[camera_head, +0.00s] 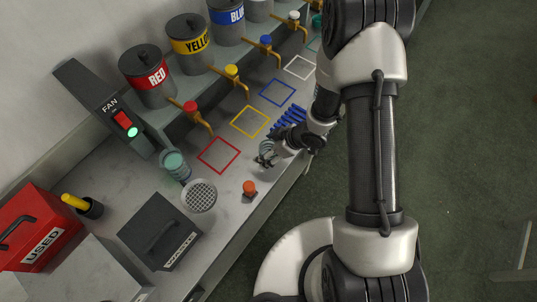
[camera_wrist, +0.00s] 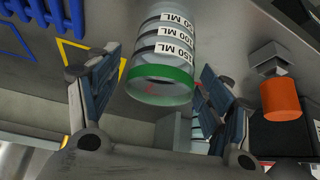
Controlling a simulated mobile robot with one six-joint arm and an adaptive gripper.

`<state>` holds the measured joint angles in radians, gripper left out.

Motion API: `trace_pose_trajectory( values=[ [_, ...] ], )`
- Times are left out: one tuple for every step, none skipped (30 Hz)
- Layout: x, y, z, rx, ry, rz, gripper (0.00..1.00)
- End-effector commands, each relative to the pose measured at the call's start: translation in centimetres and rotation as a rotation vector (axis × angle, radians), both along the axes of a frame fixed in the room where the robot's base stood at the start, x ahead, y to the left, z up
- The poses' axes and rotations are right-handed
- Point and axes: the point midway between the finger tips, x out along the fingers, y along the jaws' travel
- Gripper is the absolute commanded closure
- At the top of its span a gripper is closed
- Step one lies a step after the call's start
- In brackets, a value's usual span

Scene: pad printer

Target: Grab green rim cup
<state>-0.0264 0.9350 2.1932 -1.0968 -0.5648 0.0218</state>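The green rim cup (camera_wrist: 162,76) is a clear cup with white volume labels and a green band at its near end. In the wrist view it lies between the two fingers of my gripper (camera_wrist: 160,88). The fingers are spread on either side; a narrow gap shows at the left finger, and the right finger is very close to the cup, contact unclear. In the head view my gripper (camera_head: 271,150) is low over the bench's front part, right of the red square, with the cup (camera_head: 264,158) partly hidden by it.
An orange-topped object (camera_head: 249,187) stands near the bench edge, also in the wrist view (camera_wrist: 281,98). A teal container (camera_head: 174,164), a round grate (camera_head: 199,196) and a waste box (camera_head: 160,232) are to the left. A blue rack (camera_head: 290,119) lies behind my gripper.

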Motion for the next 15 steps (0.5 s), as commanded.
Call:
trace_pose_trajectory(
  values=[
    [0.00,0.00,0.01,0.000,0.000,0.000,0.33],
    [0.00,0.00,0.01,0.000,0.000,0.000,0.35],
    [0.00,0.00,0.01,0.000,0.000,0.000,0.38],
    [0.00,-0.01,0.02,0.000,0.000,0.000,0.40],
    [-0.01,-0.02,0.01,0.000,0.000,0.000,0.42],
    [0.00,-0.01,0.02,0.000,0.000,0.000,0.45],
    [-0.01,-0.02,0.01,0.000,0.000,0.000,0.47],
    [-0.01,-0.02,0.01,0.000,0.000,0.000,0.49],
    [-0.01,-0.02,0.01,0.000,0.000,0.000,0.51],
    [-0.01,-0.02,0.01,0.000,0.000,0.000,0.53],
    [-0.01,-0.02,0.01,0.000,0.000,0.000,0.55],
    [-0.01,-0.02,0.01,0.000,0.000,0.000,0.58],
    [-0.01,-0.02,0.01,0.000,0.000,0.000,0.60],
    [-0.01,-0.02,0.01,0.000,0.000,0.000,0.62],
    [-0.01,-0.02,0.01,0.000,0.000,0.000,0.65]
  ],
)
